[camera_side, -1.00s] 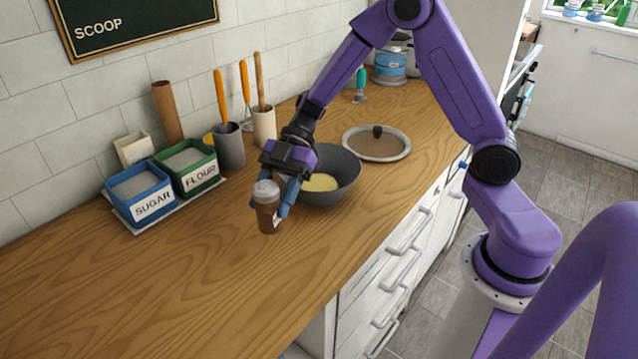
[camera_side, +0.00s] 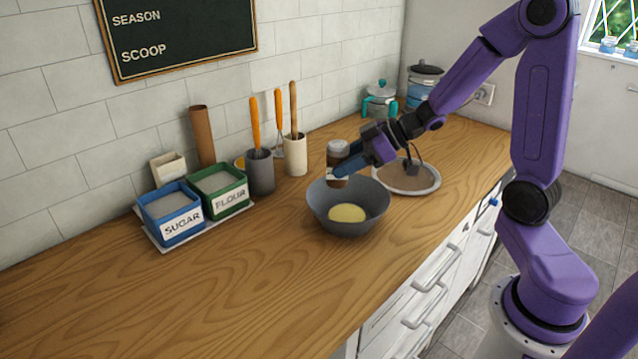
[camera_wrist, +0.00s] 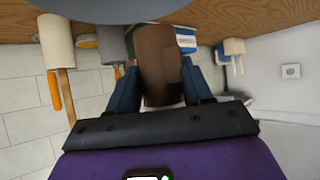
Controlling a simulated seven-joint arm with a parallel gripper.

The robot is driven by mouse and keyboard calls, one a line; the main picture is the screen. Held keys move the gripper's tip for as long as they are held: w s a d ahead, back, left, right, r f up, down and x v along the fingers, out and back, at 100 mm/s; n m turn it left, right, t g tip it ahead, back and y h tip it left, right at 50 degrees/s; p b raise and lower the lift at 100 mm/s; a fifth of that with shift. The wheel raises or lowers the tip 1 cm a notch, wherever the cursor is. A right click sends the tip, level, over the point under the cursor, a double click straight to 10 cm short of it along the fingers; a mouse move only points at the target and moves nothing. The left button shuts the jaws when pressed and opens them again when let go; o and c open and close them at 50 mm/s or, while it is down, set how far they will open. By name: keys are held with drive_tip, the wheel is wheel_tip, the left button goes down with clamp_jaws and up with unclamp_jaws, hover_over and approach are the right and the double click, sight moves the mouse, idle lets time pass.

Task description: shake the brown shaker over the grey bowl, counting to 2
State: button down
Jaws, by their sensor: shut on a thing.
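A pale yellow mound (camera_side: 347,213) lies in the bowl. In the wrist view, the brown shaker (camera_wrist: 158,55) is between the two fingers of my gripper (camera_wrist: 160,85), and the grey bowl (camera_wrist: 95,4) shows at the top edge. The shaker's far side is hidden.
Blue sugar (camera_side: 180,228) and green flour (camera_side: 227,200) bins and utensil pots (camera_side: 261,175) stand left and behind. The front left of the counter (camera_side: 200,300) is clear.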

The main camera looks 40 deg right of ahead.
sight(345, 181)
drive_tip(key=shift+s+d+m+t+h, duration=0.25)
drive_tip(key=shift+d+m+h, duration=0.15)
drive_tip(key=shift+d, duration=0.35)
drive_tip(key=shift+s+d+m+t+h, duration=0.3)
drive_tip(key=shift+d+m, duration=0.2)
drive_tip(key=shift+d, duration=0.25)
drive_tip(key=shift+s+a+f+m+g+y, duration=0.25)
drive_tip(key=shift+a+f+m+g+y, duration=0.15)
drive_tip(key=shift+f+m+y, duration=0.25)
drive_tip(key=shift+s+a+f+m+g+y, duration=0.2)
drive_tip(key=shift+a+f+m+g+y, duration=0.15)
drive_tip(key=shift+f+m+y, duration=0.3)
drive_tip(key=shift+s+a+f+m+g+y, duration=0.1)
drive_tip(key=shift+s+a+m+g+y, duration=0.1)
drive_tip(key=shift+m+y, duration=0.25)
drive_tip(key=shift+s+a+m+g+y, duration=0.1)
drive_tip(key=shift+a+m+y, duration=0.05)
drive_tip(key=shift+m+y, duration=0.25)
drive_tip(key=shift+s+a+f+m+y, duration=0.1)
drive_tip(key=shift+a+f+m+y, duration=0.05)
drive_tip(key=shift+m+y, duration=0.35)
drive_tip(key=shift+s+a+f+m+y, duration=0.1)
drive_tip(key=shift+a+m+y, duration=0.05)
drive_tip(key=shift+m+y, duration=0.25)
